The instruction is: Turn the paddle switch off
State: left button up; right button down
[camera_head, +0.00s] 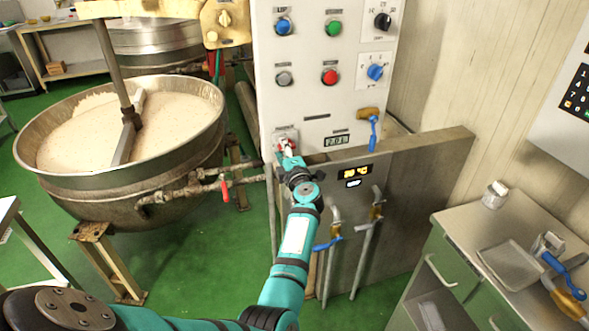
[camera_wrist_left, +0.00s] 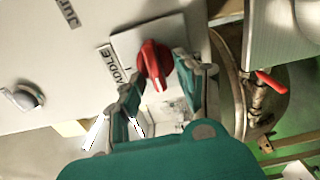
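The paddle switch is a red rotary knob (camera_wrist_left: 155,62) on a pale square plate, beside a partly covered label reading "ADDLE". In the head view, the paddle switch (camera_head: 286,146) is at the lower left of the white control panel (camera_head: 318,100), mostly hidden by my gripper. My left gripper (camera_wrist_left: 155,80) is at the switch, with one finger on each side of the red knob. The fingers are apart. The right finger is close to the knob, but I cannot tell whether it touches. My left gripper also shows in the head view (camera_head: 290,160). My right gripper is not in view.
A large steel kettle (camera_head: 60,181) of pale mass stands left of the panel. Other knobs and buttons, including a blue knob (camera_head: 375,72), are higher on the panel. Pipes and blue-handled valves are below and right. A counter (camera_head: 462,222) stands at the right.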

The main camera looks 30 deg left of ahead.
pick_arm(q)
jog(key=shift+r, duration=0.1)
jog(key=m, duration=0.3)
jog(key=m+p, duration=0.1)
jog(key=m, duration=0.1)
jog(key=m+p, duration=0.1)
jog(key=m, duration=0.2)
jog(key=shift+w+r+m, duration=0.15)
jog(key=shift+r+m, duration=0.15)
jog(key=shift+r, duration=0.1)
jog(key=s+d+m+b, duration=0.5)
jog(key=s+d+m, duration=0.5)
jog(key=d, duration=0.4)
jog(key=s+d+f+m+t+h+p, duration=0.1)
jog(key=d+f+m+h, duration=0.3)
jog(key=f, duration=0.7)
jog(key=s+d+f+m+t+h+p, duration=0.1)
jog(key=d+f+m+t+h, duration=0.3)
jog(key=f, duration=0.6)
jog(key=shift+d+f+m+t+h+p, duration=0.35)
jog(key=shift+d+m+h+p, duration=0.35)
jog(key=shift+h, duration=0.4)
